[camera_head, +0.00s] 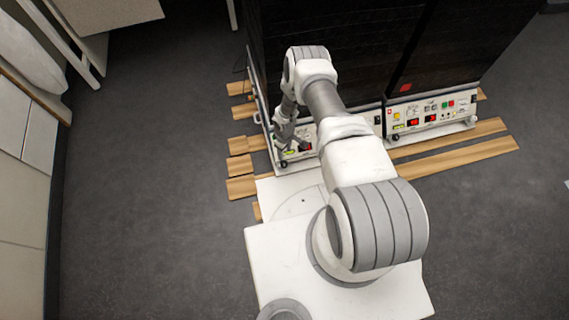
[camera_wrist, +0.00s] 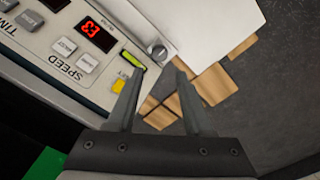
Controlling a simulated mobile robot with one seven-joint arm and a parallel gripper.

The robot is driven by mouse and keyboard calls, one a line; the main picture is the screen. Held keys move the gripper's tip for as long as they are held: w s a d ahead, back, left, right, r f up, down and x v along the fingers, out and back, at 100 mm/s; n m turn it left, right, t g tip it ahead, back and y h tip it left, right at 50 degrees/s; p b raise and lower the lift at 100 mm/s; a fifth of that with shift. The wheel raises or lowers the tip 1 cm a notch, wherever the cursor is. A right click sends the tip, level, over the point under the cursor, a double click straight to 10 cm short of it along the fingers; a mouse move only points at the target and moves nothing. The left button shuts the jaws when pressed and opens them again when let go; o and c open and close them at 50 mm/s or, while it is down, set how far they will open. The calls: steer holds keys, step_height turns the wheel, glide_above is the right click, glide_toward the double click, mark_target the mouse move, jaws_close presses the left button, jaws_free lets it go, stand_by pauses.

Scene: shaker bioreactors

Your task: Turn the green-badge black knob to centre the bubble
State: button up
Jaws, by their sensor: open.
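My gripper (camera_wrist: 156,98) is open and empty, its two fingers pointing at the lower corner of a shaker's control panel (camera_wrist: 85,85). A round dark grey knob (camera_wrist: 158,50) sits at that corner, beyond the fingertips and apart from them. A yellow-green bubble level (camera_wrist: 133,60) lies beside it; the bubble is too small to read. A green patch (camera_wrist: 45,163) shows at the lower left; I cannot tell if it is the badge. In the head view, my gripper (camera_head: 291,143) is in front of the left shaker's panel (camera_head: 311,134), partly covering it.
The right shaker's panel (camera_head: 428,117) has a red patch (camera_head: 405,87) above it. Wooden planks (camera_head: 460,154) lie under and around the shakers. The grey floor is open at left and right. A white cabinet (camera_head: 25,170) stands at the far left.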

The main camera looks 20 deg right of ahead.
mark_target(285, 164)
step_height(285, 164, down, 11)
steer(key=b, duration=0.4)
steer(key=shift+r, duration=0.1)
jaws_close()
